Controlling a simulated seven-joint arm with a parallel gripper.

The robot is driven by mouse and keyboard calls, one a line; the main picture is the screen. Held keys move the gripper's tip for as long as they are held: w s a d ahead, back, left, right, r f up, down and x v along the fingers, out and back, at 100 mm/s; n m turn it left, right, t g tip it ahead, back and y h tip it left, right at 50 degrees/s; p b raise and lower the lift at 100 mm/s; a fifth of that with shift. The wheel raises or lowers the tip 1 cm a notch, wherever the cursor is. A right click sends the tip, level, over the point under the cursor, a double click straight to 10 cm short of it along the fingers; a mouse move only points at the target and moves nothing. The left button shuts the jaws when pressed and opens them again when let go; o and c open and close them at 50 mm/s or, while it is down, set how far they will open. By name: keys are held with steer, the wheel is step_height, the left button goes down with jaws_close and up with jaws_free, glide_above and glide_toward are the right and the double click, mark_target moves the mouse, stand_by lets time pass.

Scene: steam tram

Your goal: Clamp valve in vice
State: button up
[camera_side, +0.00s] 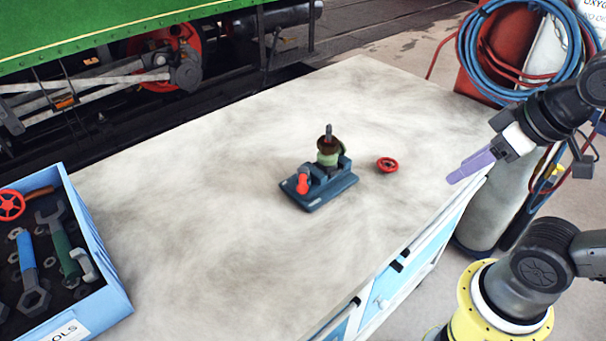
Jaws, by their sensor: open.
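A small dark blue vice (333,190) with a red handle (302,184) stands on the pale worktop. The valve (328,154), a greenish body with a brown upper part and a thin stem, stands upright at the vice's jaws. I cannot tell whether the jaws press on it. A red handwheel (387,165) lies on the worktop just right of the vice, apart from it. My gripper (456,178), with purple fingers, is open and empty above the worktop's right edge, well to the right of the handwheel.
A blue tool tray (112,292) with wrenches, nuts and a red wheel (11,205) sits at the left front. The worktop (200,200) is otherwise clear. Gas cylinders and a coiled blue hose (468,45) stand beyond the right edge. A green tram is behind.

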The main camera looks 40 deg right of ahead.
steer(key=w+r+n+g, duration=0.1)
steer(key=w+r+n, duration=0.4)
steer(key=r+n, duration=0.6)
steer(key=w+a+r+n+g, duration=0.1)
steer(key=w+a+n+g, duration=0.15)
steer(key=w+n, duration=0.8)
steer(key=n+g+h, duration=0.2)
steer(key=n+g, duration=0.2)
steer(key=n, duration=0.2)
glide_above(302, 179)
steer(key=w+a, duration=0.2)
steer(key=w+a+f+x, duration=0.1)
steer(key=w+a+x, duration=0.1)
steer(key=x, duration=2.4)
steer(key=shift+w+a+f, duration=0.25)
steer(key=shift+a+f, duration=0.1)
steer(key=shift+f, duration=0.05)
